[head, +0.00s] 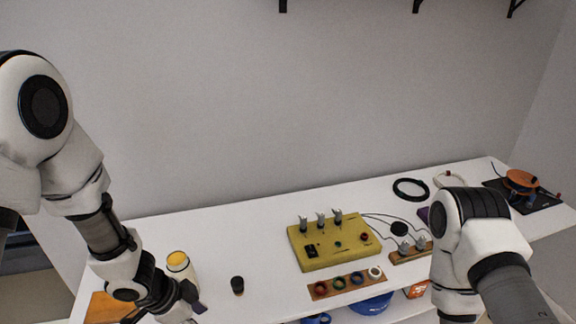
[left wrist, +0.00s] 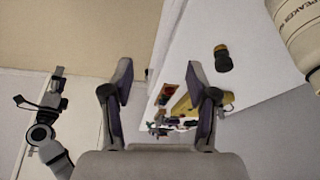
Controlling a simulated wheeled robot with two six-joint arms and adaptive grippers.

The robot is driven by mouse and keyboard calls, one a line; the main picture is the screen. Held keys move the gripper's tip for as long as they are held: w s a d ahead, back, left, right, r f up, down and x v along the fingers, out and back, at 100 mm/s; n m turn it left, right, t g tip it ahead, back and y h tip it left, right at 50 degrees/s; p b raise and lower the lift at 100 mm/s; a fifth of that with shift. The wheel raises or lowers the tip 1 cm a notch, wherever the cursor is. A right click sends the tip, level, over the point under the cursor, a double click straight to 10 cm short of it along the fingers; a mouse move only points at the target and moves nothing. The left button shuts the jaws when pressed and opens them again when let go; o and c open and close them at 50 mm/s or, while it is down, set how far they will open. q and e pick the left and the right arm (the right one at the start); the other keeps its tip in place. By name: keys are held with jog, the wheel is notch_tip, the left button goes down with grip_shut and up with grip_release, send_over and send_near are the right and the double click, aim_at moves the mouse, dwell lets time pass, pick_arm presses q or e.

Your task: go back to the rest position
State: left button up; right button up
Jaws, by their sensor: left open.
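My left gripper (head: 190,302) is at the front left of the white table (head: 220,221), beside a white jar with a yellow top (head: 178,262). In the left wrist view my left gripper (left wrist: 160,85) has its two fingers spread with nothing between them. My right arm (head: 470,235) comes in at the right of the head view, bent over the table's front right. Its gripper is not visible in the head view. In the left wrist view a jointed white and dark arm (left wrist: 45,135) shows small at the left; its end is too small to read.
A small black cylinder (head: 237,285) stands right of the jar. A yellow switch box (head: 330,243) and a strip of coloured rings (head: 346,284) are mid-table. A black cable coil (head: 410,189) and an orange reel (head: 521,181) lie toward the back right. The back left is clear.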

pick_arm(q)
jog(key=s+f+n+g, duration=0.4)
jog(key=s+f+n, duration=0.4)
jog(key=s+f, duration=0.85)
jog(key=s+a+n+t+y, duration=0.2)
jog(key=a+n+y, duration=0.2)
jog(key=a, duration=0.3)
jog(key=shift+s+a+f+n, duration=0.25)
jog(key=shift+f+n, duration=0.2)
jog(key=shift+n, duration=0.25)
pick_arm(e)
jog(key=shift+s, duration=0.1)
